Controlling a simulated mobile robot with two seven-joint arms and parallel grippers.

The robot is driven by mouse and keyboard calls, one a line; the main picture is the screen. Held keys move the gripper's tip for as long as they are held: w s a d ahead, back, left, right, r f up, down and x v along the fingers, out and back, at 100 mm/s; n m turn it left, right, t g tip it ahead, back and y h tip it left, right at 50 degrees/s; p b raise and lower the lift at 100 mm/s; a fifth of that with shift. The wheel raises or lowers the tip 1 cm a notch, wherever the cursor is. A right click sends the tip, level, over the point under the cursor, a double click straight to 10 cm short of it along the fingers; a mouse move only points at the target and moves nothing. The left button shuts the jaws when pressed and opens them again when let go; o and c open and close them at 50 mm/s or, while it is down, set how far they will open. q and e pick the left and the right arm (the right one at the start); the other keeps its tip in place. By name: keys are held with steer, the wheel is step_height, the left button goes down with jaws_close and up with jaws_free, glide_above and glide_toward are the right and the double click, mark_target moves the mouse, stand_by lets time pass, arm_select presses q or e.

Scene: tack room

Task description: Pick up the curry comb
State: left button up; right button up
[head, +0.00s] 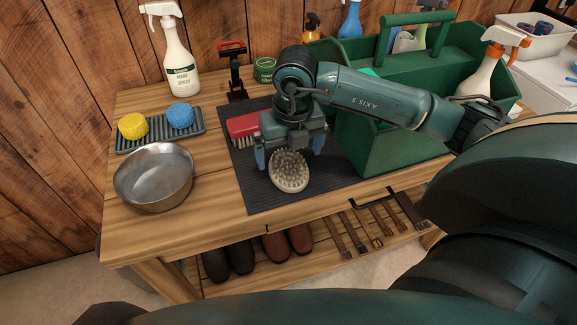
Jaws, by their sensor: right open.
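The curry comb (289,171) appears to be the oval, beige-grey piece with pale nubs facing up. It lies at the front part of the dark ribbed mat (262,195) on the wooden bench. My right gripper (289,152) is open, its two blue fingers pointing down just behind the comb, one toward each side. The comb's far end reaches in under the gripper and is partly hidden. I cannot tell how high the fingertips are above the mat. My left gripper is not in view.
A red brush (243,125) lies left of my right gripper. A metal bowl (153,178) and a rack with yellow and blue sponges (180,116) stand at the left. A green tote (385,158) is close on the right, under my right arm. A spray bottle (177,65) stands behind.

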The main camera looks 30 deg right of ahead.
mark_target(289, 164)
step_height(289, 164, down, 3)
steer(key=shift+w+f, duration=0.1)
steer(key=shift+w, duration=0.05)
steer(key=shift+c, duration=0.2)
steer(key=c, duration=1.1)
